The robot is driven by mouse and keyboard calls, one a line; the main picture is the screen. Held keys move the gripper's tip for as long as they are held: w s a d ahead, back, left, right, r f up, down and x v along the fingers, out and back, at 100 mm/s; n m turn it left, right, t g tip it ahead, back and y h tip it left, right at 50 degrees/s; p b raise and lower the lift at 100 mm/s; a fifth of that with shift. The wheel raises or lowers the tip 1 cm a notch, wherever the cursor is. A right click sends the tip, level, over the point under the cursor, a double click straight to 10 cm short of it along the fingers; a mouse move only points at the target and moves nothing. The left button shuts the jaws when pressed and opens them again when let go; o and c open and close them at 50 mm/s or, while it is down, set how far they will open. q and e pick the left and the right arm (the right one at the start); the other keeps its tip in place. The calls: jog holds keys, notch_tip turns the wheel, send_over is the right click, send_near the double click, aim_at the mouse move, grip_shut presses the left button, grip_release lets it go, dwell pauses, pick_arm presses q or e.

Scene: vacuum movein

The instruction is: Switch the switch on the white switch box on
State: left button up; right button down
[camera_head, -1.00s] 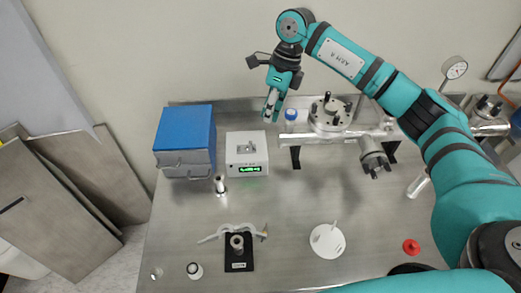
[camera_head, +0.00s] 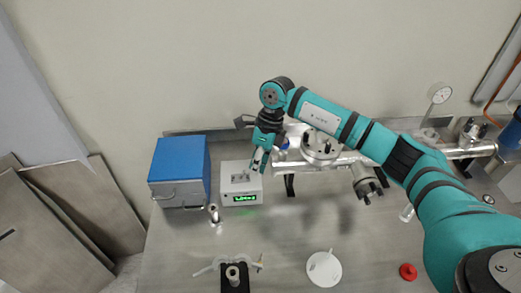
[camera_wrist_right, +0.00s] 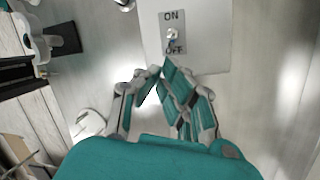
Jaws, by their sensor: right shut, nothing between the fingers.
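The white switch box (camera_head: 240,181) stands on the steel table, with a lit green display on its front and a grey switch plate (camera_head: 240,177) on top. In the right wrist view the switch plate (camera_wrist_right: 172,33) is marked ON at the top and OFF at the bottom, with a small metal toggle (camera_wrist_right: 172,35) between. The way the toggle leans is hard to tell. My right gripper (camera_head: 258,165) is shut and empty, over the box's right side. In the wrist view its fingertips (camera_wrist_right: 162,68) are close to the OFF end. My left gripper is not in view.
A blue box (camera_head: 179,163) stands just left of the switch box. A metal pipe assembly (camera_head: 330,157) lies to the right. A small metal piece (camera_head: 214,214) stands in front. A white disc (camera_head: 324,269) and a red cap (camera_head: 408,272) lie nearer on the table.

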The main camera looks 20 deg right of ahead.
aim_at(252, 184)
jog(key=shift+x, duration=1.6)
jog(key=shift+w+a+r+b, duration=0.1)
jog(key=shift+a+r+b, duration=0.2)
jog(key=shift+b, duration=0.05)
jog(key=b, duration=0.1)
jog(key=a+b, duration=0.1)
jog(key=b, duration=0.1)
jog(key=shift+w+a+r, duration=0.2)
jog(key=shift+a+r, duration=0.05)
jog(key=shift+r, duration=0.1)
jog(key=shift+r+p, duration=0.15)
jog(key=shift+p, duration=0.2)
jog(key=shift+d+r, duration=0.1)
jog(key=shift+r+p, duration=0.35)
jog(key=shift+r, duration=0.35)
